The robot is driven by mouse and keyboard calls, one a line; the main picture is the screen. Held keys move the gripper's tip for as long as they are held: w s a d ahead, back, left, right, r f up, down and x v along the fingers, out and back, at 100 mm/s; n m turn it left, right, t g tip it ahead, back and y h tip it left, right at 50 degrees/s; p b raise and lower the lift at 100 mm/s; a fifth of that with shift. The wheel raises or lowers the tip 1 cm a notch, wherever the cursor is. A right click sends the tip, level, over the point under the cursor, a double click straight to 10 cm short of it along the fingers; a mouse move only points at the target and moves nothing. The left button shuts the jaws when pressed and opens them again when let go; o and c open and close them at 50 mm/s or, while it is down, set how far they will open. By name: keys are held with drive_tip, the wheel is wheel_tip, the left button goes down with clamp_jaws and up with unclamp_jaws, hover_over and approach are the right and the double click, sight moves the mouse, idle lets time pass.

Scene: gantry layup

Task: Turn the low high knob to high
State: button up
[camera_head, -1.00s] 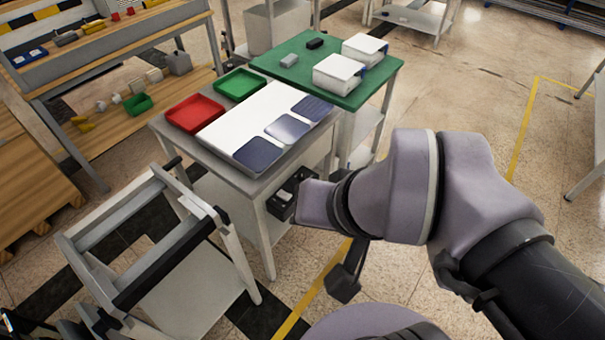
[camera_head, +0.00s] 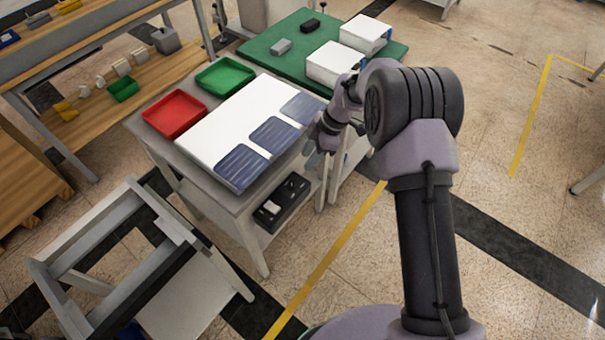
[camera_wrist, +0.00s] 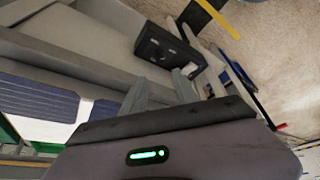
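The grey table (camera_head: 225,192) carries a red tray (camera_head: 174,113), a green tray (camera_head: 225,73) and a white panel (camera_head: 208,142) with dark blue ribbed sheets. A green table (camera_head: 270,50) stands behind. A grey cart frame (camera_head: 75,265) stands at left front.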

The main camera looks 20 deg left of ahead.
sight(292, 183)
drive_tip(key=b+x, duration=0.3)
drive_tip(key=x, duration=1)
drive_tip(key=shift+f, duration=0.15)
drive_tip(key=shift+w, duration=0.1)
clamp_jaws()
